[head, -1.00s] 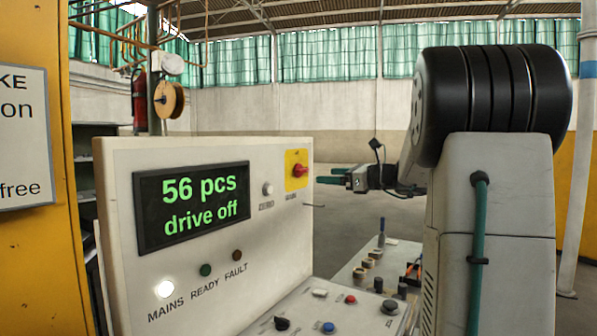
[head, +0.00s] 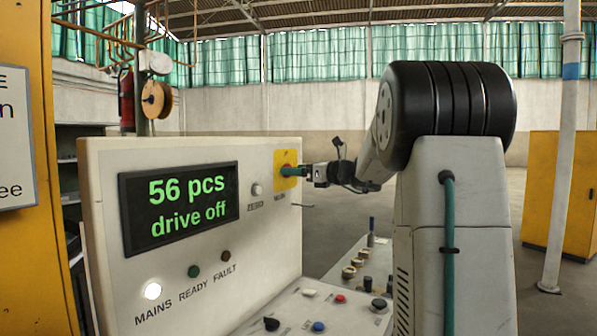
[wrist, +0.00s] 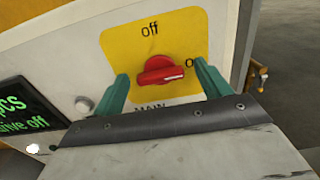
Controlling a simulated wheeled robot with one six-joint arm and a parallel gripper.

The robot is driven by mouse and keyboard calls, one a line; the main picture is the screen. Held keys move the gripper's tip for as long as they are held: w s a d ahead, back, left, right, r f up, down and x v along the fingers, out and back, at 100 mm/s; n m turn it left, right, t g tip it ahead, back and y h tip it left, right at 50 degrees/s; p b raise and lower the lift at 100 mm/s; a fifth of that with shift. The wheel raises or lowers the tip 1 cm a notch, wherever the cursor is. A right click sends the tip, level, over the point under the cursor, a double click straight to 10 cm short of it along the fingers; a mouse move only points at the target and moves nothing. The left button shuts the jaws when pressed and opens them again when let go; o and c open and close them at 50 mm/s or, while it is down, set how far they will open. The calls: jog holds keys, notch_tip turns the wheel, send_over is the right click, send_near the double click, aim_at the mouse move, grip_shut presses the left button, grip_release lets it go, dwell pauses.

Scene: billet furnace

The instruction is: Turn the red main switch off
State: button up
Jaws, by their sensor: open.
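The red main switch (wrist: 161,71) sits on a yellow plate (wrist: 125,50) on the white panel face. In the wrist view its knob lies nearly crosswise, with a white mark toward the right-hand label, which is partly hidden; "off" is printed above it. My gripper (wrist: 160,84) is open, its green fingers on the left and right of the knob. No clear contact shows. In the head view my gripper (head: 292,171) is at the yellow plate (head: 281,183) and hides most of the switch.
The panel display (head: 180,207) reads "56 pcs, drive off". The white MAINS lamp (head: 152,291) is lit. A pale knob (head: 257,189) is left of the plate. Several buttons, including a blue one (head: 318,327), are on the desk below. Open floor lies behind my arm.

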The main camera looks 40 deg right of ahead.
jog(key=c, duration=1)
jog(key=shift+n, duration=0.4)
jog(key=n, duration=1.7)
jog(key=shift+s+a+f, duration=0.1)
jog(key=shift+a+f, duration=0.15)
jog(key=shift+f, duration=0.05)
jog(key=o, duration=1)
